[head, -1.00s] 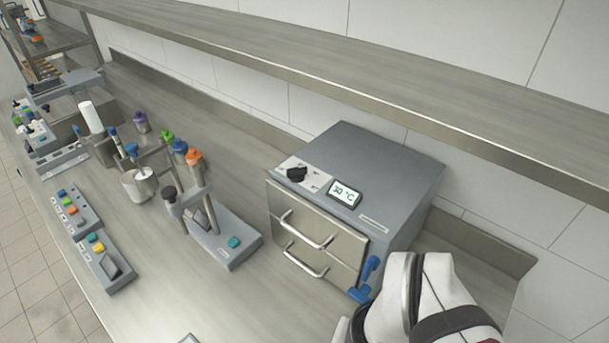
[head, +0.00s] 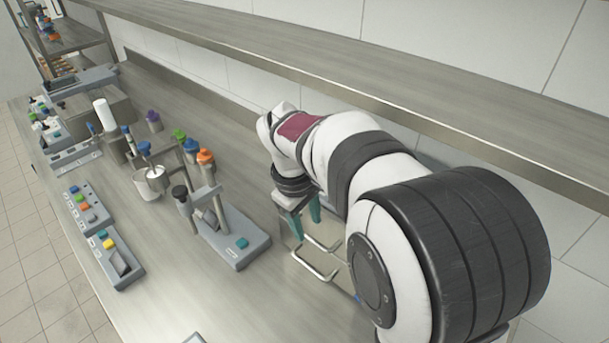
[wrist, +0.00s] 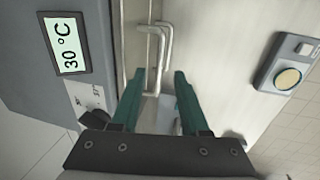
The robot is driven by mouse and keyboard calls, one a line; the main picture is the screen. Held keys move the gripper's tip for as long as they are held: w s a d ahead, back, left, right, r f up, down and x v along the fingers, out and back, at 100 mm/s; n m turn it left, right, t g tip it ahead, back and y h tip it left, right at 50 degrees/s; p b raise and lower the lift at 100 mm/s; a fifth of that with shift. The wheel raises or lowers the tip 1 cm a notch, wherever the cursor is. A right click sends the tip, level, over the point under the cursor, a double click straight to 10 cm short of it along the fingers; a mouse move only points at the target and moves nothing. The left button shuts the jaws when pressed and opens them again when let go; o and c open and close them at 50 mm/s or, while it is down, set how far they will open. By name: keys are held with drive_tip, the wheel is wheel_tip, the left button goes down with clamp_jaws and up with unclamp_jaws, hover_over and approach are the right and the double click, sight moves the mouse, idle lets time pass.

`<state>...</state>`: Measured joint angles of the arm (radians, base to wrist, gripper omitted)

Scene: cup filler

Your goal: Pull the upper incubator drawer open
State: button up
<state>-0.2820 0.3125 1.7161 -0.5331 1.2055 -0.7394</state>
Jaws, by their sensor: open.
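The incubator is mostly hidden behind my arm in the head view; the wrist view shows its grey top (wrist: 85,85) with a "30 °C" display (wrist: 64,44). Two silver bar handles show on its front: the upper drawer handle (head: 322,244) and the lower drawer handle (head: 314,267). My gripper (head: 305,214) is open, its teal fingers pointing down at the front. In the wrist view, a bar handle (wrist: 166,50) lies between and just beyond the fingertips (wrist: 158,77). I cannot tell whether they touch it. No drawer gap is visible.
A grey press stand (head: 228,240) stands left of the incubator. Button boxes (head: 112,255) and several capped bottles (head: 206,160) are farther left. A steel shelf (head: 330,75) runs above the bench. Bare bench lies in front of the drawers.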

sight(311, 238)
drive_tip(key=f, duration=0.4)
drive_tip(key=shift+w+d, duration=0.25)
drive_tip(key=shift+c, duration=0.2)
clamp_jaws()
idle(1.0)
